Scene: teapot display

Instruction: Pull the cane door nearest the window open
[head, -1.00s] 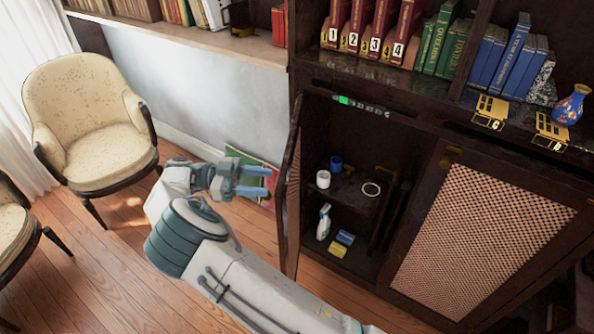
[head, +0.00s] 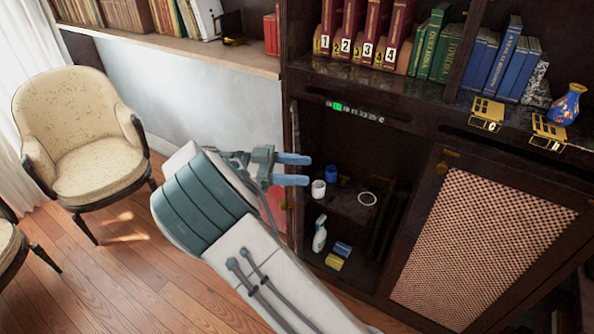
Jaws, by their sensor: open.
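The cabinet's left compartment (head: 385,150), on the window side, stands open and shows its dark inside. Its cane door is hard to make out now; my arm and gripper cover the area left of the opening where it was seen edge-on earlier. My gripper (head: 306,169) is open, its two blue fingers pointing right, in front of the opening's left edge in the picture. Nothing shows between the fingers. Whether it touches the door cannot be told. The right cane door (head: 480,245) is shut.
Inside the compartment are a white cup (head: 318,189), a blue cup (head: 331,173), a spray bottle (head: 320,234) and sponges (head: 334,262). A cream armchair (head: 85,135) stands at the left. Books and a blue vase (head: 567,104) are above.

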